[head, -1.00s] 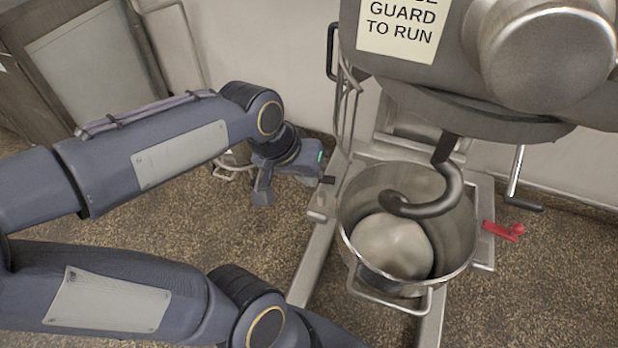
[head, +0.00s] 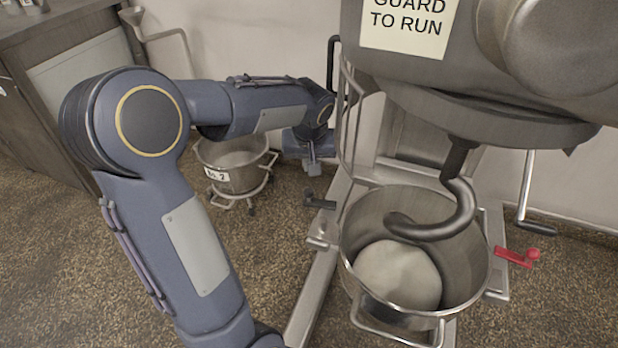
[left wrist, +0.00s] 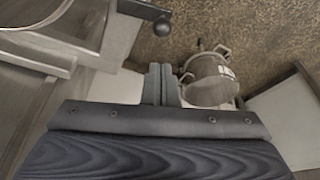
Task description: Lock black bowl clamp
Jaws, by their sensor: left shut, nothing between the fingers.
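The black bowl clamp (head: 320,202) is a short dark lever at the left side of the steel mixer bowl (head: 352,272), pointing left in the head view. In the left wrist view the black clamp (left wrist: 146,10) shows its round knob at the top. My left gripper (head: 313,170) is above and behind the clamp in the head view, pointing down and apart from it. Its fingers (left wrist: 160,82) are shut and empty. The red clamp (head: 518,257) sticks out at the bowl's right side. My right gripper is in neither view.
A dough hook (head: 460,210) hangs into the bowl over pale dough (head: 398,275). The mixer head (head: 470,95) overhangs it. A second bowl (head: 232,168) on a wheeled stand is behind my left arm. A wire guard (head: 347,130) stands beside my gripper.

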